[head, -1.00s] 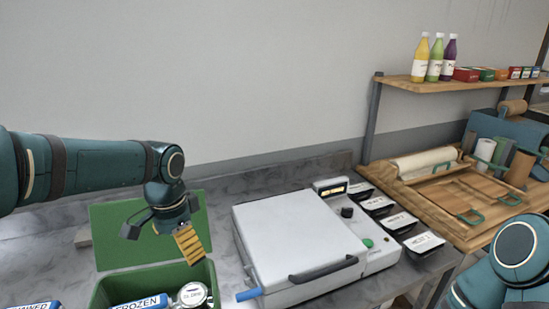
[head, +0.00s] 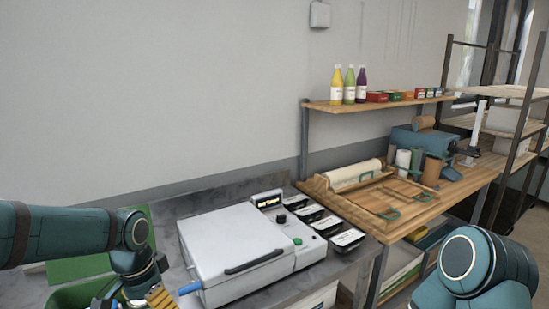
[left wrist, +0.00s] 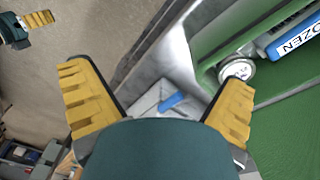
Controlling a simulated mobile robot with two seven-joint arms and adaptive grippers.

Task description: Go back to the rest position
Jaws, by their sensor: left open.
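My left gripper (head: 134,300) is low at the left of the head view, in front of the green box (head: 75,298) and left of the white machine. In the left wrist view my left gripper (left wrist: 157,80) has its yellow fingers spread wide with nothing between them. My right arm (head: 475,265) shows at the lower right of the head view, its gripper out of frame. In the left wrist view a gripper with a yellow finger, seemingly my right gripper (left wrist: 28,28), is partly visible at the upper left; its opening is unclear.
The white machine (head: 225,245) with a dark handle and blue lever (head: 189,288) stands on the grey counter. Black containers (head: 325,226) line its right side. A wooden bench (head: 440,205) and a bottle shelf (head: 320,105) stand farther right. A blue package (left wrist: 295,40) lies in the green box.

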